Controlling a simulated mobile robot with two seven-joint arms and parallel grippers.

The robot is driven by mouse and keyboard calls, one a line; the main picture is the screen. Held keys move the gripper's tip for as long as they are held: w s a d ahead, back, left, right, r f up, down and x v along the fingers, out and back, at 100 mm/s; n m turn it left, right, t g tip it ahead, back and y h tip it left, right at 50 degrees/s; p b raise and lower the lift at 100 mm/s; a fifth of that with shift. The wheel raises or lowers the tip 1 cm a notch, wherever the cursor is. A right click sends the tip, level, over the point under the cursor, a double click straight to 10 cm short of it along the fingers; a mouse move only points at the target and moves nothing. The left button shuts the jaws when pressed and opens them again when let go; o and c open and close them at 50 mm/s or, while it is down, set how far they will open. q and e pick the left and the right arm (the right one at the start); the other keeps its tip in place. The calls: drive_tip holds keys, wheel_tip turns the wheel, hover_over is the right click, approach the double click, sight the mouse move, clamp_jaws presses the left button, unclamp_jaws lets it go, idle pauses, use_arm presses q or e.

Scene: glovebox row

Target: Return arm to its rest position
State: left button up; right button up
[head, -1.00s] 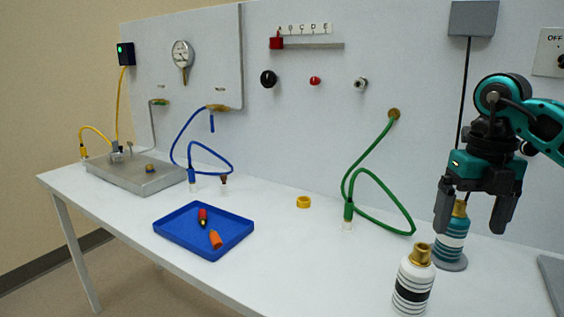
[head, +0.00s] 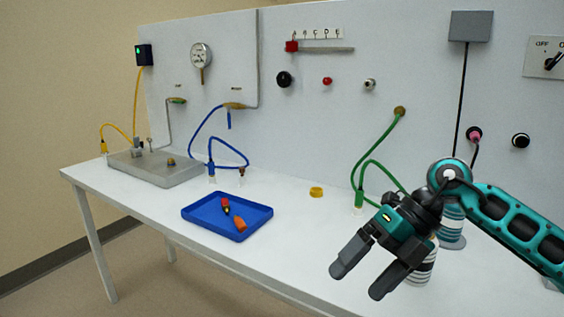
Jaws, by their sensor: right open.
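My right gripper (head: 357,283) is open and empty. It hangs over the front part of the table (head: 290,240), pointing down and to the left, with its two fingers apart. The teal-banded bottle (head: 452,226) stands behind my right arm, mostly hidden by it. The white bottle with black bands (head: 424,270) stands behind the gripper, and its top is hidden. My left gripper is not in view.
A blue tray (head: 262,226) holds a red-and-black piece and an orange piece. A green hose (head: 372,150) and a blue hose (head: 205,128) hang from the back panel. A metal plate (head: 170,175) is at the far left.

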drive_tip(key=s+a+r+m+t+y+p, duration=0.1)
drive_tip(key=s+a+m+t+y, duration=0.15)
drive_tip(key=a+y, duration=0.35)
drive_tip(key=s+a+r+m+t+y, duration=0.1)
drive_tip(key=a+m+t+y, duration=0.1)
drive_tip(key=a+m+y, duration=0.3)
drive_tip(key=w+d+f+m+t+h+p, duration=0.1)
drive_tip(key=d+f+m+t+h, duration=0.5)
drive_tip(key=m, duration=0.5)
drive_tip(key=d+f+m+t+h, duration=0.35)
drive_tip(key=f+m+t, duration=0.4)
drive_tip(key=m, duration=0.35)
drive_tip(key=s+d+f+m+g+h, duration=0.2)
drive_tip(key=s+d+f+m+h, duration=0.1)
drive_tip(key=s+f, duration=0.3)
drive_tip(key=s+d+f+m+g+h, duration=0.3)
drive_tip(key=s+f, duration=0.3)
drive_tip(key=f, duration=0.3)
drive_tip(key=shift+s+h+p, duration=0.25)
drive_tip(key=shift+h+p, duration=0.05)
drive_tip(key=shift+h, duration=0.35)
drive_tip(key=shift+d+f, duration=0.1)
